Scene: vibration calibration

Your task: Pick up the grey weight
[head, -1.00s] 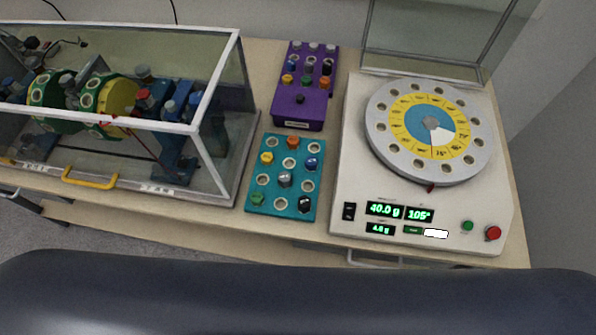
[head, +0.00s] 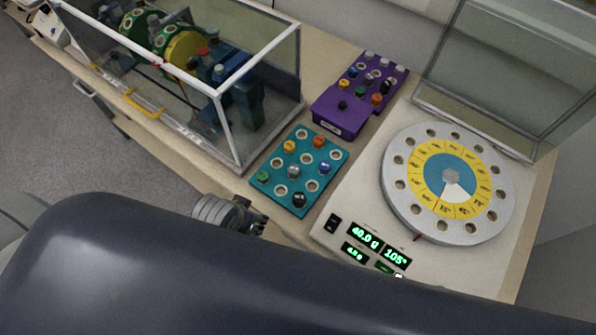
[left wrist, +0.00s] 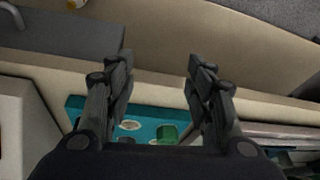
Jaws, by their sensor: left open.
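A grey weight (head: 293,172) sits in the middle of the teal tray (head: 257,185) on the table in the head view. Several light grey weights also stand on the purple box (head: 327,117) behind it. My left gripper (head: 250,220) is at the table's front edge, just in front of the teal tray and apart from the grey weight. In the left wrist view my left gripper (left wrist: 160,75) is open and empty. Part of the teal tray (left wrist: 77,103) shows beyond it with a green weight (left wrist: 168,133); the grey weight cannot be made out there. My right gripper is not in view.
A glass-sided case (head: 226,120) with a yellow handle stands left of the tray. A white balancing device (head: 345,205) with a round dial (head: 478,222) and a raised clear lid (head: 500,75) stands to the right. A black weight (head: 299,199) is at the tray's near side.

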